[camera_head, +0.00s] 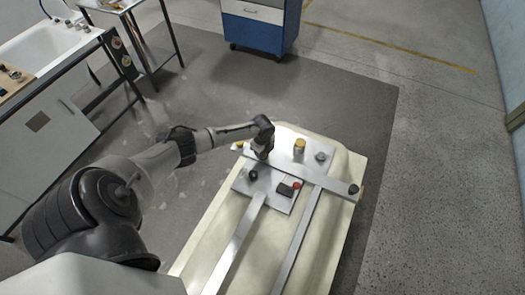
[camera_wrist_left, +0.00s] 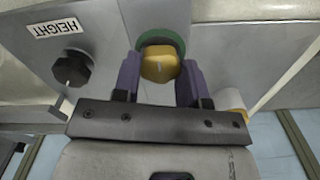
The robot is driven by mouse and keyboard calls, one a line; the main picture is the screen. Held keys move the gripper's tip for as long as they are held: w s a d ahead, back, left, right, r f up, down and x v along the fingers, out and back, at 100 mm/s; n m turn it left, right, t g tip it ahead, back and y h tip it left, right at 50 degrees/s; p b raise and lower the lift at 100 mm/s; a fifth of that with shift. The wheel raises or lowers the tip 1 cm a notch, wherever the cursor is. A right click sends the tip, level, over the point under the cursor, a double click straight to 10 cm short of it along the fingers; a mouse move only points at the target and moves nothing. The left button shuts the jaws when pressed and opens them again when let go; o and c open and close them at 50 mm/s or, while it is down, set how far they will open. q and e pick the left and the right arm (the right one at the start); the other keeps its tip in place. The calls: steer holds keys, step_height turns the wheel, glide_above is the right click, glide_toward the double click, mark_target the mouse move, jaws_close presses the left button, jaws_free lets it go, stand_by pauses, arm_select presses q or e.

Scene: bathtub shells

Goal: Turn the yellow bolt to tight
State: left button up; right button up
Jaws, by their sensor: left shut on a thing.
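The yellow bolt (camera_wrist_left: 159,64) sits in a green ring (camera_wrist_left: 178,42) on a grey metal plate (camera_wrist_left: 215,35) in the left wrist view. My left gripper (camera_wrist_left: 160,82) has its two purple fingers on either side of the bolt's head and is shut on it. In the head view my left gripper (camera_head: 262,150) reaches down over the metal plate on the cream tub shell (camera_head: 202,240), and it hides the bolt there. Whether the bolt is tight cannot be told. My right gripper is not in view.
A black knob (camera_wrist_left: 72,68) beside a "HEIGHT" label (camera_wrist_left: 57,27) is left of the bolt. A yellow-topped cylinder (camera_head: 300,144), a grey knob (camera_head: 320,156) and a red button (camera_head: 296,186) stand nearby. A blue cabinet (camera_head: 260,30) stands beyond open floor.

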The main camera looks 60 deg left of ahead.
arm_select(q)
steer(key=shift+r, duration=0.1)
steer(key=o, duration=0.9)
steer(key=shift+o, duration=0.2)
step_height(320, 180, up, 14)
steer(key=p, duration=0.1)
stand_by(0.5)
